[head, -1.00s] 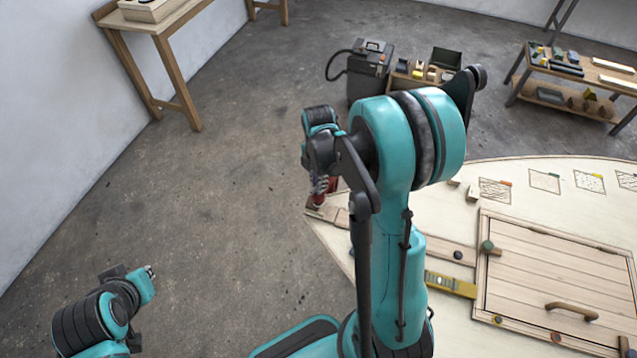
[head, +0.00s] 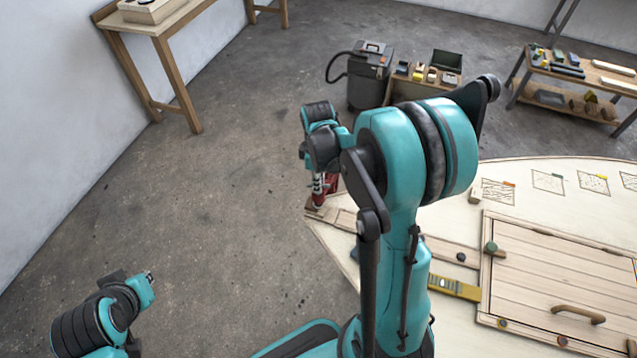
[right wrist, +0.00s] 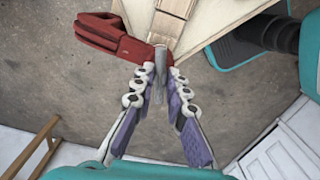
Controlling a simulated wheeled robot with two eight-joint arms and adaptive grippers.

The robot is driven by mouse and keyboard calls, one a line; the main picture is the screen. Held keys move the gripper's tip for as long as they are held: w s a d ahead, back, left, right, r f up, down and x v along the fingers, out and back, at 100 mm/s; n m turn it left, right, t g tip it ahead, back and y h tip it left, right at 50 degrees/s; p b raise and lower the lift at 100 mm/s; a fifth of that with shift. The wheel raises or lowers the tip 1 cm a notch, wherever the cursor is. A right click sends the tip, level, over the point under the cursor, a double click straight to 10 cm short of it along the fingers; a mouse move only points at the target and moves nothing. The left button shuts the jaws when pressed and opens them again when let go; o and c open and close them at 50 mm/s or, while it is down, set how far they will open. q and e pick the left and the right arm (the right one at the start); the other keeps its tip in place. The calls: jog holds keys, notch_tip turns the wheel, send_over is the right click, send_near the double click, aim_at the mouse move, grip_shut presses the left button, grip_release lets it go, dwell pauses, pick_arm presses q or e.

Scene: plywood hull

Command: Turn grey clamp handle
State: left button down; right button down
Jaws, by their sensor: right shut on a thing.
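A red clamp (right wrist: 112,34) sits at the pointed end of the pale plywood (right wrist: 222,40), by a wooden strip (right wrist: 172,22). Its grey handle (right wrist: 159,68) stands between my right fingers in the right wrist view. My right gripper (right wrist: 158,86) is shut on this handle, with a finger on each side. In the head view the right gripper (head: 319,184) points down at the clamp (head: 331,186), partly hidden by my arm. My left gripper (head: 151,275) is small at the lower left, away from the plywood; its fingers are not clear.
The plywood panel (head: 390,200) carries a hatch with a wooden handle (head: 578,314) and a yellow level (head: 455,288). A black vacuum (head: 370,75) and a tool table (head: 575,72) stand behind. Bare floor lies left of the clamp.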

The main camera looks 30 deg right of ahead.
jog(key=m, duration=0.4)
jog(key=shift+m+b, duration=0.3)
jog(key=m, duration=1)
jog(key=shift+b, duration=0.4)
jog(key=m, duration=0.5)
jog(key=c, duration=1.4)
grip_release()
jog(key=shift+c, duration=0.2)
notch_tip(320, 180, up, 12)
jog(key=shift+d, duration=0.15)
